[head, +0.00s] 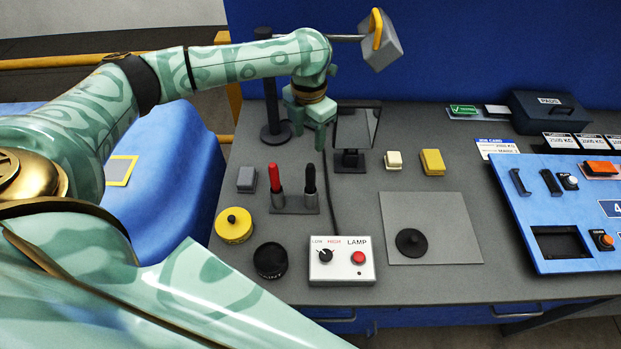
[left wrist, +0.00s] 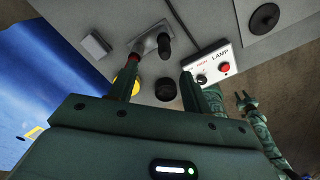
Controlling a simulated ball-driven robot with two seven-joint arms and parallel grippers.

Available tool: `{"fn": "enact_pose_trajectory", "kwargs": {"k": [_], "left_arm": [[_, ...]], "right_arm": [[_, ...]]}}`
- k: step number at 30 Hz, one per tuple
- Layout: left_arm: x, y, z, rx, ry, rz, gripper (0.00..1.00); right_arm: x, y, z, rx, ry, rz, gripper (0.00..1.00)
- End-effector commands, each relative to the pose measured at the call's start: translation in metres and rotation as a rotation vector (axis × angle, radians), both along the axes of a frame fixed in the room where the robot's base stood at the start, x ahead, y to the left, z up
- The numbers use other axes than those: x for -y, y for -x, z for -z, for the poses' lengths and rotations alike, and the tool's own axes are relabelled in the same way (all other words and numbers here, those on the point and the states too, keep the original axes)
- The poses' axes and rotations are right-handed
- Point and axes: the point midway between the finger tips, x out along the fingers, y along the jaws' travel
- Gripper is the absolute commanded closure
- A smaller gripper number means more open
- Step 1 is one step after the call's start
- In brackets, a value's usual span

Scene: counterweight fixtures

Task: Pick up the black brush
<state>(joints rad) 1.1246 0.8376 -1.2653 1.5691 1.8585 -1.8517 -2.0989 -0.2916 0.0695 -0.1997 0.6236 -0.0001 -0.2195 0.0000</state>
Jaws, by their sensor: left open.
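The black brush (head: 310,179) stands upright in a small grey holder (head: 296,210), to the right of a red brush (head: 274,178). In the left wrist view the black brush (left wrist: 164,45) shows end-on, beyond the fingers and roughly between them. The red brush (left wrist: 135,60) lies near the left finger there. My left gripper (head: 308,131) points down, open and empty, above and behind the holder. It is apart from the black brush. My right gripper (left wrist: 245,100) shows small at the right of the left wrist view, its fingers apart.
A lamp control box (head: 341,266), yellow tin (head: 234,226) and black tin (head: 270,260) stand in front of the holder. A dark panel on a stand (head: 357,128) is right of my left gripper. A grey block (head: 246,180) lies left. A blue panel (head: 570,213) fills the right.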

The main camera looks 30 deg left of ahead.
Motion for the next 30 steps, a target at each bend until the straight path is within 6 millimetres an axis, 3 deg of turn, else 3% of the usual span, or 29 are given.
{"fn": "enact_pose_trajectory", "kwargs": {"k": [3, 9, 16, 24, 30], "left_arm": [[0.0, 0.002, 0.035, -0.006, 0.0, -0.001, 0.51], [0.001, 0.001, 0.074, -0.002, 0.0, -0.001, 0.51], [0.002, 0.002, 0.092, -0.002, 0.0, 0.0, 0.51], [0.008, 0.007, 0.133, -0.002, 0.001, -0.001, 0.51], [0.007, 0.006, 0.136, -0.001, -0.001, 0.0, 0.51]], "right_arm": [[0.007, 0.008, 0.008, -0.012, 0.009, -0.003, 0.64], [0.015, 0.017, 0.015, -0.026, 0.02, -0.006, 0.64], [0.013, 0.009, 0.016, -0.015, 0.017, -0.006, 0.64], [0.005, 0.009, 0.02, -0.015, 0.007, -0.002, 0.64], [0.003, 0.009, 0.02, -0.015, 0.004, -0.002, 0.64]]}}
